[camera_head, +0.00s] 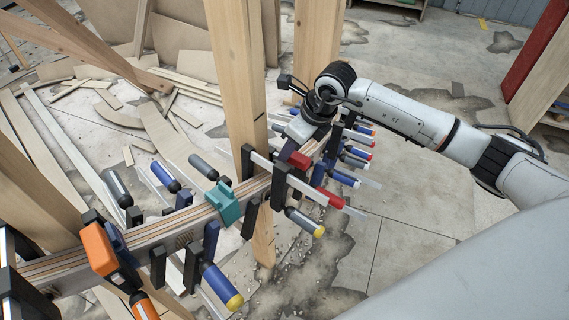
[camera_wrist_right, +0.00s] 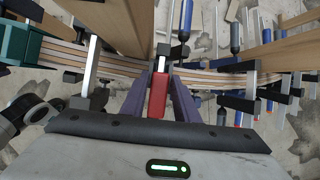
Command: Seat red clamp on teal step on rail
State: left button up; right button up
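The red clamp (camera_head: 300,160) is at the curved laminated wooden rail (camera_head: 170,228), right of the front post. In the right wrist view, its red block (camera_wrist_right: 157,94) lies between the two purple fingers of my right gripper (camera_wrist_right: 160,78), which look closed against its sides. In the head view my right gripper (camera_head: 308,140) reaches down to the clamp from behind, its fingers mostly hidden. The teal step (camera_head: 223,203) sits on the rail to the left of the post; its edge also shows in the wrist view (camera_wrist_right: 18,42). I cannot make out my left gripper.
Several clamps with blue, grey and red handles line the rail on both sides of the red clamp. An orange-topped clamp (camera_head: 98,248) stands at the left. A tall wooden post (camera_head: 238,80) rises between the teal step and my right gripper. Wood offcuts litter the floor.

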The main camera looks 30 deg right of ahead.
grip_shut()
jog(key=shift+r, duration=0.1)
jog(key=shift+r, duration=0.1)
